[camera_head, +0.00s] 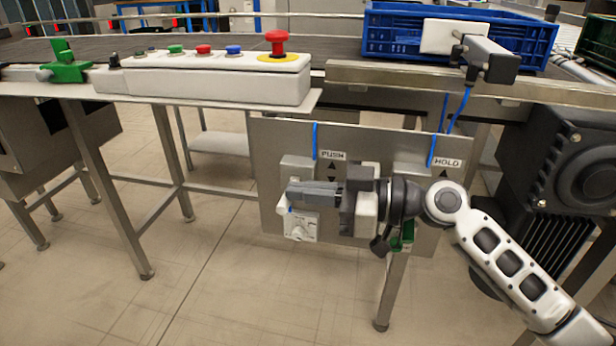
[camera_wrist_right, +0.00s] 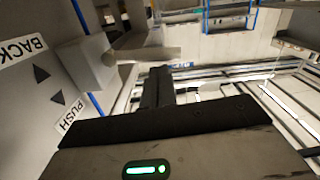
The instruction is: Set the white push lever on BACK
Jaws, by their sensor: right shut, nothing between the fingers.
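My right gripper (camera_head: 292,193) is shut and empty in front of the steel panel (camera_head: 268,150) under the conveyor, fingers pointing left. In the right wrist view, its dark fingers (camera_wrist_right: 158,86) lie close beside the pale push lever (camera_wrist_right: 152,54), a round bar standing out from a grey block (camera_wrist_right: 88,66). I cannot tell whether they touch it. The BACK label (camera_wrist_right: 22,48) and PUSH label (camera_wrist_right: 72,114) show there, with two arrows between them. In the head view, the gripper hides most of the lever and the BACK label; the PUSH label (camera_head: 333,155) shows.
A HOLD label (camera_head: 447,162) is on the panel's right side. Above are a white button box (camera_head: 200,85) with a red emergency button (camera_head: 276,40) and a blue crate (camera_head: 385,40) on the conveyor.

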